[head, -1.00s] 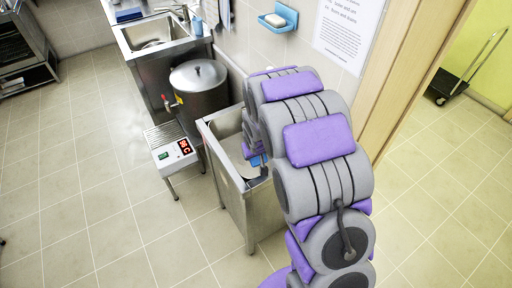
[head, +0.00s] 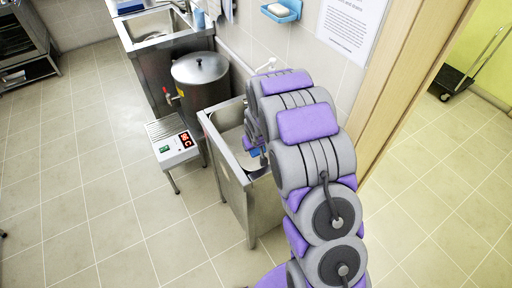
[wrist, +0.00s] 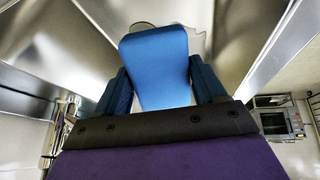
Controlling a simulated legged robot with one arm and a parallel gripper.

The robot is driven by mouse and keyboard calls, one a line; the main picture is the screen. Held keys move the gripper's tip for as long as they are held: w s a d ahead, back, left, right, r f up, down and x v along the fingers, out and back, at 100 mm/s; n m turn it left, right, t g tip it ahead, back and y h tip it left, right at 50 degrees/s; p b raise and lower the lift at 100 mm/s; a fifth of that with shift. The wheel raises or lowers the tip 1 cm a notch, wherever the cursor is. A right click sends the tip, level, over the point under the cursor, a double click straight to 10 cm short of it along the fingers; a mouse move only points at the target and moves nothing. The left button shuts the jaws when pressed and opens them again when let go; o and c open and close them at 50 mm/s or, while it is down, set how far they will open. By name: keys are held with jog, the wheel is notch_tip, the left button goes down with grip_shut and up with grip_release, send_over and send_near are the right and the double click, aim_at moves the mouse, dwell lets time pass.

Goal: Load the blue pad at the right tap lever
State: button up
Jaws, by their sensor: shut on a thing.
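The blue pad (wrist: 157,65) stands between the two dark blue fingers of my gripper (wrist: 158,88) in the wrist view, and the gripper is shut on it. In the head view my gripper (head: 253,152) is low inside the steel sink (head: 230,165), where a small blue patch shows beside my arm. A pale tap (head: 267,65) shows above the sink, partly behind my arm. I cannot make out its right lever.
A lidded stockpot (head: 200,77) stands left of the sink, behind a low stand with a red display (head: 175,147). A blue soap dish (head: 282,11) hangs on the wall. Steel sink walls rise close around my gripper.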

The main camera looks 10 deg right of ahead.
jog(key=shift+w+f, duration=0.2)
jog(key=shift+w, duration=0.75)
jog(key=shift+w+f, duration=0.15)
jog(key=shift+w, duration=0.8)
jog(key=shift+w+d+p, duration=0.1)
jog(key=shift+w+p, duration=0.3)
jog(key=shift+w, duration=0.4)
jog(key=shift+w+d+f+p, duration=0.1)
jog(key=shift+w+f+p, duration=0.15)
jog(key=shift+w+p, duration=0.45)
jog(key=shift+w+d+f+p, duration=0.1)
jog(key=shift+w+f+p, duration=0.2)
jog(key=shift+w, duration=0.75)
jog(key=shift+s, duration=0.1)
jog(key=shift+s+a+b, duration=0.15)
jog(key=shift+s+b, duration=0.4)
jog(key=shift+s, duration=1.35)
jog(key=shift+s+a+b, duration=0.1)
jog(key=shift+s+b, duration=0.45)
jog(key=shift+s, duration=1.45)
